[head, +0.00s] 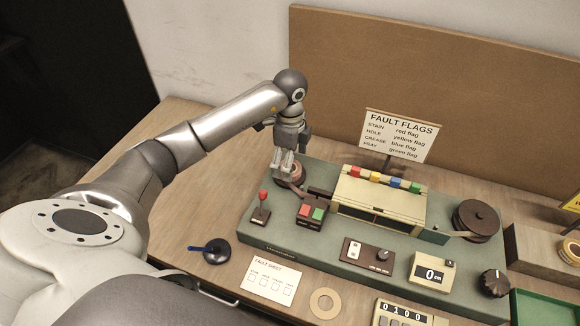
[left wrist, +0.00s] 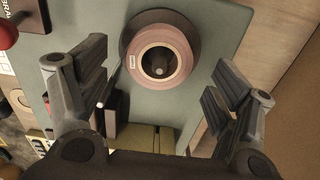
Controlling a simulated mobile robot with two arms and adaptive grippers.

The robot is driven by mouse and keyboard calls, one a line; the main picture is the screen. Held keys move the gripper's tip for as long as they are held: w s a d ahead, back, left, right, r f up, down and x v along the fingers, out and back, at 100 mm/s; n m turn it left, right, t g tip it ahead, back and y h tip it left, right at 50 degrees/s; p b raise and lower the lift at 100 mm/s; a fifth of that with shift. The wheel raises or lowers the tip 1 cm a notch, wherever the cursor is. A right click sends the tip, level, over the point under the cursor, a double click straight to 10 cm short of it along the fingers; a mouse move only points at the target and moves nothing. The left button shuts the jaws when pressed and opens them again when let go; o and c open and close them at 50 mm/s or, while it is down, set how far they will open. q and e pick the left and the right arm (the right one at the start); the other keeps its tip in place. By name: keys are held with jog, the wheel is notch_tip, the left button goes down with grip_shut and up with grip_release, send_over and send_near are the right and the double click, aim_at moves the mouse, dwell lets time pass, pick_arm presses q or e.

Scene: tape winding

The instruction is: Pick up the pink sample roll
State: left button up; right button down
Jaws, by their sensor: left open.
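The pink sample roll (left wrist: 178,44) sits on a dark round holder with a spindle through its core, at the left end of the green machine (head: 336,242). In the head view the roll (head: 297,172) is partly hidden by my left gripper (head: 284,172), which points down over it. In the left wrist view my left gripper (left wrist: 158,92) is open, its two fingers apart on either side below the roll, with nothing between them. A small white label shows on the roll's face. My right gripper is not in view.
A red-knobbed lever (head: 262,203) and a red and green button box (head: 312,211) stand close to the roll. A cream box with coloured flags (head: 380,200) and a dark reel (head: 477,219) are further right. A fault flags sign (head: 399,135) stands behind.

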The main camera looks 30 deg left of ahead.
pick_arm(q)
notch_tip(320, 180, down, 2)
jog(key=shift+s+f, duration=0.1)
jog(key=shift+f, duration=0.2)
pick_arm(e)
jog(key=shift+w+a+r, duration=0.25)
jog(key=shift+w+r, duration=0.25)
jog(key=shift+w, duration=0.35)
pick_arm(q)
jog(key=c, duration=1)
jog(key=shift+c, duration=0.2)
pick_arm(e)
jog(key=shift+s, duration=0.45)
pick_arm(q)
jog(key=shift+r, duration=0.2)
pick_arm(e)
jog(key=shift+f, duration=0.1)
